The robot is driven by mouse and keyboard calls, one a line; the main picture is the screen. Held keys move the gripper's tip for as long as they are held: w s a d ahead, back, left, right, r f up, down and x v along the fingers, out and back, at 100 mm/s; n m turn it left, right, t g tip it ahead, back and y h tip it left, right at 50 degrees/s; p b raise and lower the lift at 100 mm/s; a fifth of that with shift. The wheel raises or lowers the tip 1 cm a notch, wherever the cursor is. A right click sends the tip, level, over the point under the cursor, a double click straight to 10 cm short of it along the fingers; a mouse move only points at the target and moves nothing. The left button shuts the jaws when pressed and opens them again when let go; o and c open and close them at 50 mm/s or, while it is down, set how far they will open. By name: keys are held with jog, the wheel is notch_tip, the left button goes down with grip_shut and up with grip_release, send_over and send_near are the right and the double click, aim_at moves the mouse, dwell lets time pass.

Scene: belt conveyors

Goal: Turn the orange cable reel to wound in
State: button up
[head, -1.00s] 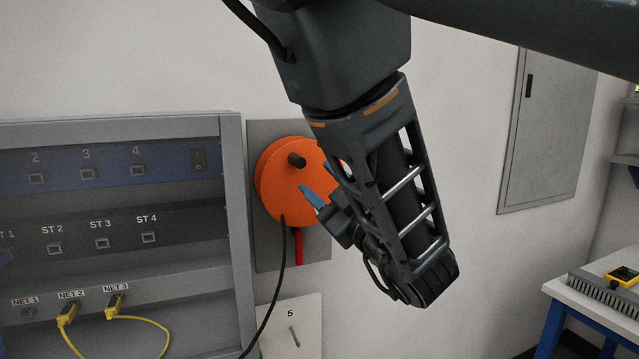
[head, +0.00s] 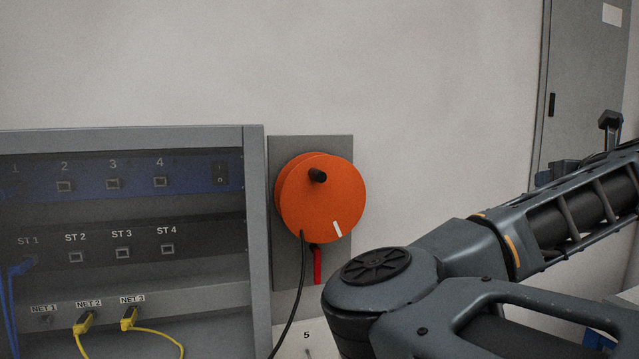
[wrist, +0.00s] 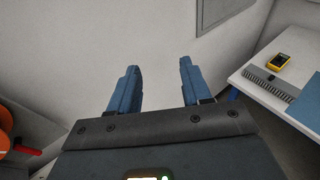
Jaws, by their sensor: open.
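The orange cable reel (head: 322,205) is mounted on a grey wall plate right of the rack. Its black crank knob (head: 318,176) is at the upper middle of its face and a white mark (head: 337,229) is at the lower right. A black cable (head: 299,290) hangs down from it, and a red piece (head: 317,265) shows below it. In the wrist view a bit of the reel (wrist: 5,128) shows at the left edge. My gripper (wrist: 158,85) is open and empty, pointing at bare wall, well to the right of the reel.
A grey rack (head: 255,230) with labelled ports and yellow and blue cables stands at the left. A grey cabinet (head: 580,90) is on the wall at the right. A table (wrist: 290,85) with a yellow device (wrist: 281,62) is at the right of the wrist view.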

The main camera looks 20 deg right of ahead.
notch_tip(320, 180, up, 5)
jog(key=a+n+h, duration=0.1)
jog(key=n+h, duration=0.2)
jog(key=n, duration=0.2)
jog(key=w+a+r+n+t+h+b, duration=0.15)
jog(key=w+a+r+n, duration=0.3)
jog(key=a+n, duration=0.5)
jog(key=n+t+y+b, duration=0.1)
jog(key=n+t+y, duration=0.8)
jog(key=n, duration=1.3)
send_near(320, 181)
notch_tip(320, 181, up, 3)
jog(key=w+g, duration=0.2)
jog(key=w, duration=0.1)
jog(key=shift+w+d+t+y, duration=0.1)
jog(key=shift+d+t+y, duration=0.15)
jog(key=shift+d, duration=0.05)
jog(key=p+x, duration=0.1)
jog(key=x, duration=0.6)
jog(key=shift+w, duration=0.1)
jog(key=shift+f, duration=0.1)
